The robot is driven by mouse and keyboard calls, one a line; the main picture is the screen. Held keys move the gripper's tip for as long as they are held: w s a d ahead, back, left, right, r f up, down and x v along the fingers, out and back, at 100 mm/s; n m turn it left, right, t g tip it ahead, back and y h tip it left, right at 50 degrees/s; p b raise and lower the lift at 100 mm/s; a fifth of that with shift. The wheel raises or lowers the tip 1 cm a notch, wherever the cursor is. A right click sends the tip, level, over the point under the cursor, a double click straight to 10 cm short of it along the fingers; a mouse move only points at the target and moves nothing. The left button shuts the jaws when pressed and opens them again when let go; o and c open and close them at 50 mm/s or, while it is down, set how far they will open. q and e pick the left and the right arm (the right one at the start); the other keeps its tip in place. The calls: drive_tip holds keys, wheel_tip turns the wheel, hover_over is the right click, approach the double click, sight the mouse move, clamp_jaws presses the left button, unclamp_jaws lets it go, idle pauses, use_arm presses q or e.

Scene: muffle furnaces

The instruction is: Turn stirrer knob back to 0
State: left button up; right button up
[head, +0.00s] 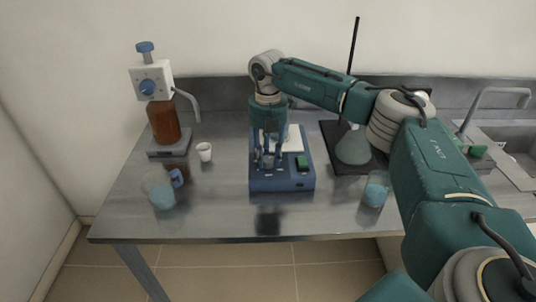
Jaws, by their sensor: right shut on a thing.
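The stirrer (308,183) is a blue box with a white top plate (294,138), standing mid-table. A green switch (302,162) sits at the right of its front. My right gripper (267,162) points down at the left of the stirrer's front. Its fingers are shut on the stirrer knob, which they mostly hide, so its setting cannot be read. My left gripper is not in view.
A dispenser on a brown bottle (163,122), a small white cup (204,151) and a beaker with blue liquid (162,195) stand left. At right are a flask (353,148) on a dark stand, another blue-liquid beaker (375,191) and a sink tap (495,92). The front table strip is clear.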

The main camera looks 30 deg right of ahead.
drive_tip(key=n+p, duration=0.1)
drive_tip(key=n, duration=0.2)
drive_tip(key=shift+n, duration=0.3)
drive_tip(key=n+p, duration=0.1)
drive_tip(key=n, duration=0.3)
drive_tip(key=shift+s+f+n, duration=0.1)
drive_tip(key=shift+n, duration=0.2)
drive_tip(key=n, duration=0.3)
drive_tip(key=shift+n, duration=0.3)
drive_tip(key=n, duration=0.4)
drive_tip(key=shift+n, duration=0.3)
drive_tip(key=n, duration=0.4)
drive_tip(key=shift+d+p, duration=0.1)
drive_tip(key=shift+p, duration=0.2)
drive_tip(key=n, duration=0.9)
drive_tip(key=shift+n, duration=2.1)
